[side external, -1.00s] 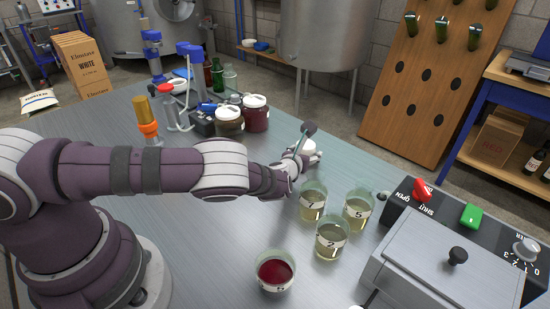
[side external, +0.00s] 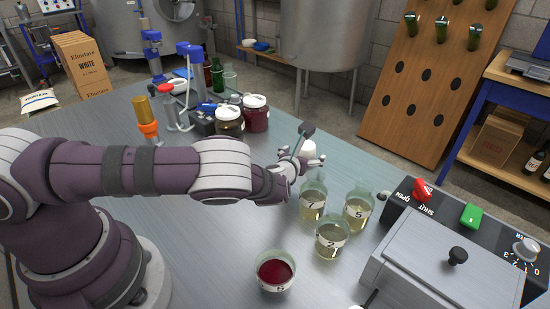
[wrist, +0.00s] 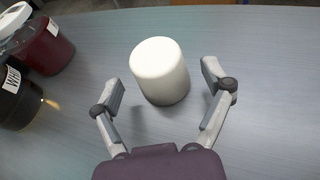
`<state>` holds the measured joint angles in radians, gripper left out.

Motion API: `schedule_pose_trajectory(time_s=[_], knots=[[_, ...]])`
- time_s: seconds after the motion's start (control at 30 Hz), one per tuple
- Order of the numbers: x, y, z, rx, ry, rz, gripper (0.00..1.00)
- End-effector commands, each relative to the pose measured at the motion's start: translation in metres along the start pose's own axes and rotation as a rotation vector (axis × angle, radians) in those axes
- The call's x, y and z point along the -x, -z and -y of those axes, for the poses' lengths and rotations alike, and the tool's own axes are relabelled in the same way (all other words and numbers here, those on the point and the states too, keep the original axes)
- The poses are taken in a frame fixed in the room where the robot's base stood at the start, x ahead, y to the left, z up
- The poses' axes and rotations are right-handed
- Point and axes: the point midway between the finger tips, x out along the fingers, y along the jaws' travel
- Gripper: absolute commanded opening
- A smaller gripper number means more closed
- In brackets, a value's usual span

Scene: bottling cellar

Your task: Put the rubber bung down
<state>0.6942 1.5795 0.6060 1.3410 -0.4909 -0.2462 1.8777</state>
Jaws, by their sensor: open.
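The white rubber bung (wrist: 160,70), a short cylinder, stands on the grey table in the wrist view. It also shows in the side view (side external: 308,148), partly hidden by my gripper. My gripper (wrist: 163,85) is open, with one finger on each side of the bung. Gaps show between both fingers and the bung in the wrist view. In the side view my gripper (side external: 301,158) is low at the table, behind the numbered glasses.
Several numbered glasses (side external: 331,240) stand close to the right and front of my gripper. Lidded jars (side external: 256,115) stand behind it to the left. A metal machine (side external: 440,260) fills the right front.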

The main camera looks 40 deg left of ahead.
Motion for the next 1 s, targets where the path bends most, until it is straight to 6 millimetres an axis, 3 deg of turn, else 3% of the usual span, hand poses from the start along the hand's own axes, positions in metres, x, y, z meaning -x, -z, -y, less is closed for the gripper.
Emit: schedule_pose_trajectory(time_s=[0.3,0.57,0.67,0.77,0.87,1.0], knots=[[0.045,0.000,0.001,-0.002,0.002,0.000,0.80],[0.058,-0.003,-0.004,0.052,-0.020,-0.011,0.80],[0.062,-0.012,-0.018,0.270,-0.106,-0.060,0.80],[0.076,-0.025,-0.041,0.662,-0.257,-0.144,0.80],[0.099,-0.035,-0.057,1.068,-0.407,-0.231,0.80],[0.147,-0.056,-0.068,1.631,-0.600,-0.354,0.80]])
